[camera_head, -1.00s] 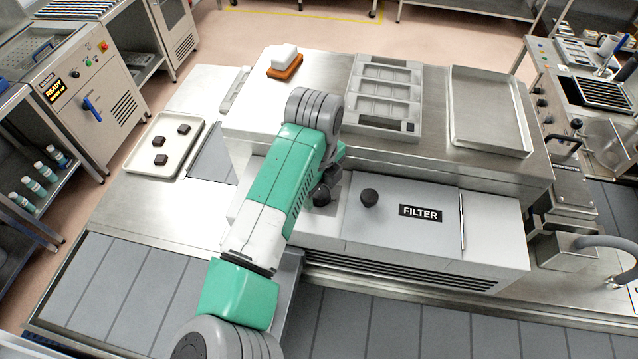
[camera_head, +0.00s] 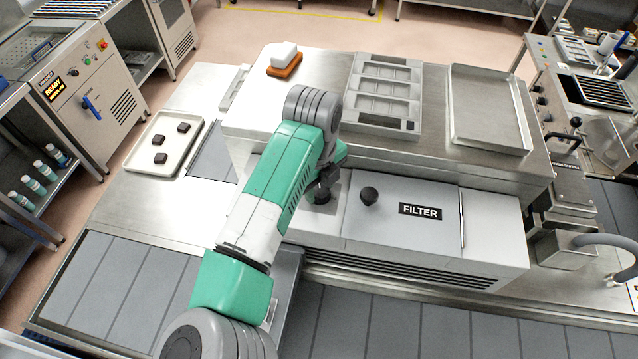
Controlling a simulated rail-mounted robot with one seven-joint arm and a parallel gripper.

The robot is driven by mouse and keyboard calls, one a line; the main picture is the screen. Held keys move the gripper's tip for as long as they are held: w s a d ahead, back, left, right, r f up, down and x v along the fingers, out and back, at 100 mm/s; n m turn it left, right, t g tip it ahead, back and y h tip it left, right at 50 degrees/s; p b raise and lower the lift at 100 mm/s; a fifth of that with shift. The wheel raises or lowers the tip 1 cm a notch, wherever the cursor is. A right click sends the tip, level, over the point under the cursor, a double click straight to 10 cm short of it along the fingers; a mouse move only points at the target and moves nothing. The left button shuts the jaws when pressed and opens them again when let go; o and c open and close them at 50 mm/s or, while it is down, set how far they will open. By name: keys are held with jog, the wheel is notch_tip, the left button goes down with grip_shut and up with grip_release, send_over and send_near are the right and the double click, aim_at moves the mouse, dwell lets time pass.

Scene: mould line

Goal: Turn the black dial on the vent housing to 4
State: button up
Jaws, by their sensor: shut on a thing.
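The vent housing (camera_head: 420,245) is a pale grey box with a FILTER label (camera_head: 420,211) and dark slots along its front. My gripper (camera_head: 323,198) points down at the left part of its top, left of the lid. It is shut on the black dial there. The gripper and wrist cover most of the dial, so its pointer and numbers cannot be read. A round black knob (camera_head: 369,195) stands on the lid to the right, apart from my gripper.
A raised metal counter behind the housing holds a mould tray (camera_head: 384,92), an empty metal tray (camera_head: 490,145) and a white block on an orange base (camera_head: 284,60). A tray with dark pieces (camera_head: 186,166) lies at left.

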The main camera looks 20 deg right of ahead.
aim_at(321, 188)
jog(key=m, duration=0.5)
jog(key=shift+m+b, duration=0.3)
jog(key=m+b, duration=0.1)
jog(key=m, duration=0.4)
jog(key=shift+d+g, duration=0.1)
jog(key=shift+g, duration=0.2)
jog(key=m+b, duration=0.1)
jog(key=m, duration=0.4)
jog(key=shift+d+m, duration=0.1)
jog(key=shift+m, duration=0.3)
jog(key=m+b, duration=0.1)
jog(key=m, duration=0.4)
jog(key=shift+y, duration=0.3)
jog(key=shift+m, duration=0.4)
jog(key=o, duration=1)
jog(key=shift+r, duration=0.1)
jog(key=r, duration=0.4)
jog(key=r+b, duration=0.1)
jog(key=r, duration=0.2)
jog(key=shift+w+r, duration=0.2)
jog(key=shift+r, duration=0.15)
jog(key=shift+d, duration=0.1)
